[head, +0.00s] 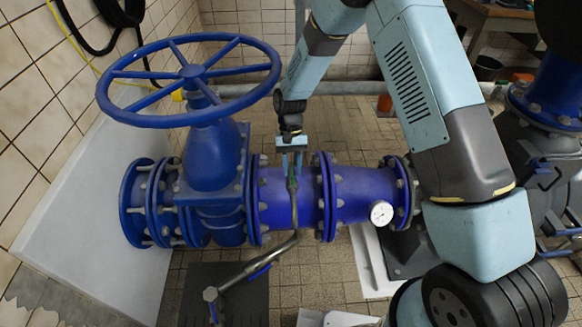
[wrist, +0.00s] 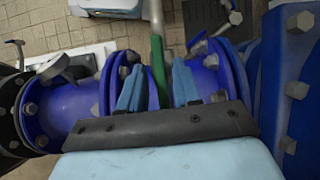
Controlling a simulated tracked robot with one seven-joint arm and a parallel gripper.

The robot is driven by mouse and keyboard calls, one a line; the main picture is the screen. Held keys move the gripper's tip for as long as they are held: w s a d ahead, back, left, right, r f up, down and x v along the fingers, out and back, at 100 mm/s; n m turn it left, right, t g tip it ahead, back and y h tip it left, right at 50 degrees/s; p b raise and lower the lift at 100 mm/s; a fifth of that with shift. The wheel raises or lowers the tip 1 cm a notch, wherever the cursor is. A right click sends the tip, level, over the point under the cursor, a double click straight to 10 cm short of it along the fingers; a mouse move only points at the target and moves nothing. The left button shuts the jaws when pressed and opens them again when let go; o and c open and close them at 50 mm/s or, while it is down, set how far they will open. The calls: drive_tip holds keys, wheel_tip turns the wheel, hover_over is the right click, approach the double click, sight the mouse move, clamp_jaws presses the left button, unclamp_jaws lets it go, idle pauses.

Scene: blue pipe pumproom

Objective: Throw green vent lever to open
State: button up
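The green vent lever (head: 292,184) stands up from a thin metal pipe (head: 295,212) in front of the blue pipe in the head view. It also shows in the wrist view (wrist: 159,68), upright between my two blue fingers. My gripper (head: 291,166) points down over the lever in the head view. In the wrist view my gripper (wrist: 158,80) has its fingers apart, one on each side of the lever, with a narrow gap visible on both sides. The lever's near end is partly hidden by the gripper body.
A large blue handwheel (head: 188,82) on a valve stands left of my gripper. The flanged blue pipe (head: 270,192) runs beneath it, with a white gauge (head: 381,213) at the right. A bent metal pipe with a blue handle (head: 259,270) sits in front.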

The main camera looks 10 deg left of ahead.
drive_tip(key=shift+o, duration=0.3)
drive_tip(key=shift+r, duration=0.15)
drive_tip(key=shift+w+r, duration=0.2)
drive_tip(key=w+a, duration=0.3)
drive_tip(key=w, duration=0.8)
drive_tip(key=shift+w+a, duration=0.15)
drive_tip(key=shift+w, duration=0.2)
drive_tip(key=shift+r, duration=0.15)
